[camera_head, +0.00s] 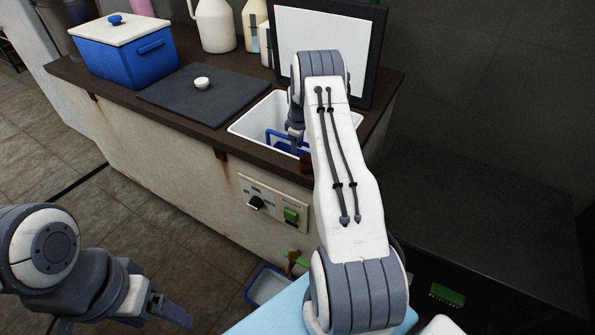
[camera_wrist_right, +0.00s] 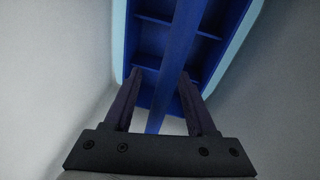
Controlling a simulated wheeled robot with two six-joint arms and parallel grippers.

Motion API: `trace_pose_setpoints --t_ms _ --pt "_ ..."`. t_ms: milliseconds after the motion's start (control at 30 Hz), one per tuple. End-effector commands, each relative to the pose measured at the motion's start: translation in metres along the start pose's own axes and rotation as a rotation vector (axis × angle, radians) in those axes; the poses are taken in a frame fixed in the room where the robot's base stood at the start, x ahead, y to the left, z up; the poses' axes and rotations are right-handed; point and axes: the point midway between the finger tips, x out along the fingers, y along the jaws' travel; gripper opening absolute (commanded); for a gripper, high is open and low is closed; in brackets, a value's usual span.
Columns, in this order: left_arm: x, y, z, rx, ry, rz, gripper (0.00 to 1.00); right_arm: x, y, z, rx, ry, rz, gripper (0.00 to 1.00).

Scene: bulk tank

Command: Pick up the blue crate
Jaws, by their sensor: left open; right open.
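The blue crate (camera_head: 282,142) sits down in a white basin set in the dark counter; my right arm hides part of it. In the right wrist view the crate (camera_wrist_right: 150,42) shows open compartments, a light blue outer edge and a long bar (camera_wrist_right: 172,65) across its middle. My right gripper (camera_wrist_right: 160,80) is open, with one finger on each side of this bar; I cannot tell whether they touch it. In the head view the right gripper (camera_head: 296,128) points down into the basin. My left gripper (camera_head: 172,308) is open and empty, low at the left over the floor.
A blue cooler (camera_head: 125,55), bottles (camera_head: 215,25) and a framed white board (camera_head: 320,45) stand behind. A blue-rimmed bin (camera_head: 262,285) is below.

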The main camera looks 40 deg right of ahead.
Motion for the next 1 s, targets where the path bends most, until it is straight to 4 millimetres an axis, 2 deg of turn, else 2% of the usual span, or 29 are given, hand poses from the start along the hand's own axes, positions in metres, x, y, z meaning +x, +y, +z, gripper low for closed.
trace_pose_setpoints --t_ms 867,900,967,1000 --pt "0.0018 -0.0001 0.0001 0.0 0.0 0.0 0.8 0.0044 -0.0008 0.0006 0.0 0.0 0.0 0.57" --pt "0.0018 -0.0001 0.0001 0.0 0.0 0.0 0.8 0.0044 -0.0008 0.0006 0.0 0.0 0.0 0.53" --pt "0.0018 -0.0001 0.0001 0.0 0.0 0.0 0.8 0.0044 -0.0008 0.0006 0.0 0.0 0.0 0.3" --pt "0.0018 -0.0001 0.0001 0.0 0.0 0.0 0.8 0.0044 -0.0008 0.0006 0.0 0.0 0.0 0.14"
